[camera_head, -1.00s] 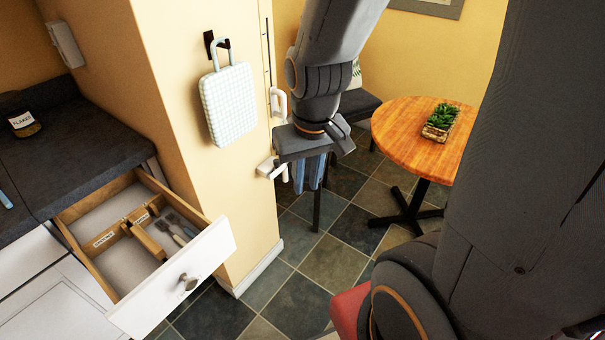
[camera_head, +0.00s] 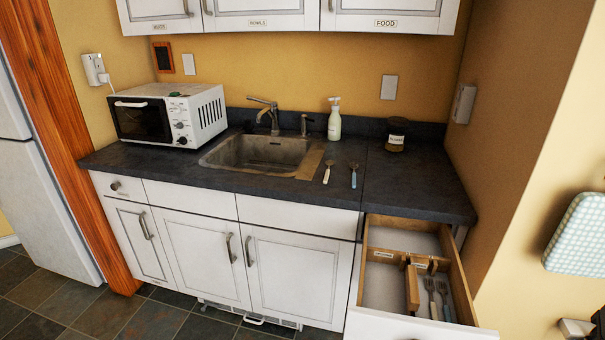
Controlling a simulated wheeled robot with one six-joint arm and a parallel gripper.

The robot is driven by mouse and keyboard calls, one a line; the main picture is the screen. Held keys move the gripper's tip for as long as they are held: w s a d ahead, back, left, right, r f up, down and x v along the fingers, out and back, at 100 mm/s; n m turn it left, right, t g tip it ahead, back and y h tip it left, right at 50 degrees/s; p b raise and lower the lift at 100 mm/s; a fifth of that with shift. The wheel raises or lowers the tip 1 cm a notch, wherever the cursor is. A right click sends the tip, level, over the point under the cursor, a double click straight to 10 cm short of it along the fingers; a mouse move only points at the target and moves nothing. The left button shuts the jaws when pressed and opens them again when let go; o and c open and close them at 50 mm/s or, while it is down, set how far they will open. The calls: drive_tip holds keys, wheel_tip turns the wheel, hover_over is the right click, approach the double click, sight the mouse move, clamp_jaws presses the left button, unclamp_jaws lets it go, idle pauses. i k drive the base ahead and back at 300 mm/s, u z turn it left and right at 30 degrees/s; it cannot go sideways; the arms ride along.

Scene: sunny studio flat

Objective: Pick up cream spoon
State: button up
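The cream spoon (camera_head: 328,171) lies on the dark countertop (camera_head: 300,189), just right of the sink. A blue-handled spoon (camera_head: 354,175) lies beside it on the right, apart from it. Both have their bowls toward the wall and their handles toward the front. My gripper's fingers are not in view now; only a dark sliver, perhaps of my arm, shows at the lower right edge.
An open drawer (camera_head: 456,283) with wooden dividers and forks juts out below the counter's right part. A soap bottle (camera_head: 334,120), a jar (camera_head: 396,135), a sink (camera_head: 255,154) and a microwave (camera_head: 171,114) stand along the counter. Wall cabinets (camera_head: 390,18) hang above.

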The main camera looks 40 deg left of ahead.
sight(329, 163)
drive_tip(key=u, duration=1.4)
drive_tip(key=k, duration=0.55)
drive_tip(key=u, duration=0.75)
drive_tip(key=i, duration=0.9)
drive_tip(key=u, duration=0.45)
drive_tip(key=i, duration=0.85)
drive_tip(key=z, duration=0.65)
drive_tip(key=i, duration=0.85)
drive_tip(key=z, duration=0.95)
drive_tip(key=i, duration=0.25)
drive_tip(key=z, duration=0.2)
